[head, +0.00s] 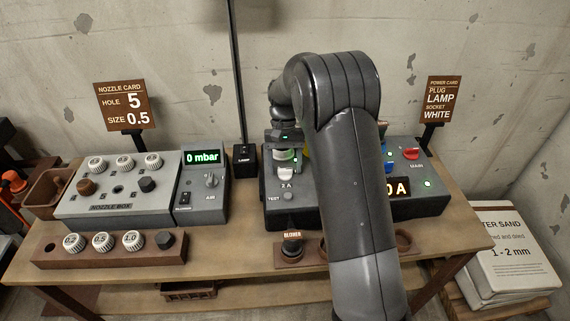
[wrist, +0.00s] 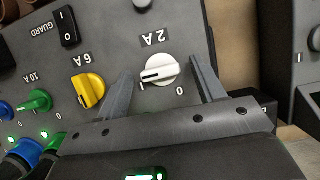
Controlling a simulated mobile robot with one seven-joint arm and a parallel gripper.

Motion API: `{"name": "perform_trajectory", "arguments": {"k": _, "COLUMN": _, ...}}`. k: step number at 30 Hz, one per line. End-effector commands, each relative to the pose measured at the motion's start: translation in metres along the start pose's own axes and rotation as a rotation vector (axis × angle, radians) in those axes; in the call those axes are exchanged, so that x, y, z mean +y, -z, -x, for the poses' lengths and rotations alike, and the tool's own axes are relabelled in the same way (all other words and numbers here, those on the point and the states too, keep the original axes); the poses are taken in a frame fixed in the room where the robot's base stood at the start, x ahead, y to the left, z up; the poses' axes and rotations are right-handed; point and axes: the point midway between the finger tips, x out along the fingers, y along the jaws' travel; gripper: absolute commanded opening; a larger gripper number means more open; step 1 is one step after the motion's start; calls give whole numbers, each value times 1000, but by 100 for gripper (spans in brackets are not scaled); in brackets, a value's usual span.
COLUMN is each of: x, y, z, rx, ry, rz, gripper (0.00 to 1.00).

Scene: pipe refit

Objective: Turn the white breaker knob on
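The white breaker knob (wrist: 158,70), by the 2 A label, is on the grey power box's top in the wrist view. Its dark pointer line slants toward the I mark at lower left; the 0 mark is at lower right. It also shows in the head view (head: 286,173). My gripper (wrist: 161,67) is open, with one finger on each side of the knob. Gaps show between the fingers and the knob. In the head view my gripper (head: 284,158) is at the left of the power box (head: 430,205), partly hidden by my arm.
Beside the white knob are a yellow knob (wrist: 89,90), a green knob (wrist: 36,101) and a GUARD switch (wrist: 68,27). The AIR box (head: 203,212) stands to the left in the head view. A sign card (head: 441,99) reads plug LAMP, socket WHITE. My arm hides the box's middle.

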Motion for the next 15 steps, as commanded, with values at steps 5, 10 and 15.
{"name": "perform_trajectory", "arguments": {"k": 5, "x": 0, "y": 0, "z": 0, "rx": -1, "ry": 0, "rz": 0, "gripper": 64}}
{"name": "perform_trajectory", "arguments": {"k": 10, "x": 0, "y": 0, "z": 7, "rx": 0, "ry": 0, "rz": 1, "gripper": 64}}
{"name": "perform_trajectory", "arguments": {"k": 15, "x": 0, "y": 1, "z": 36, "rx": 3, "ry": 0, "rz": 1, "gripper": 64}}
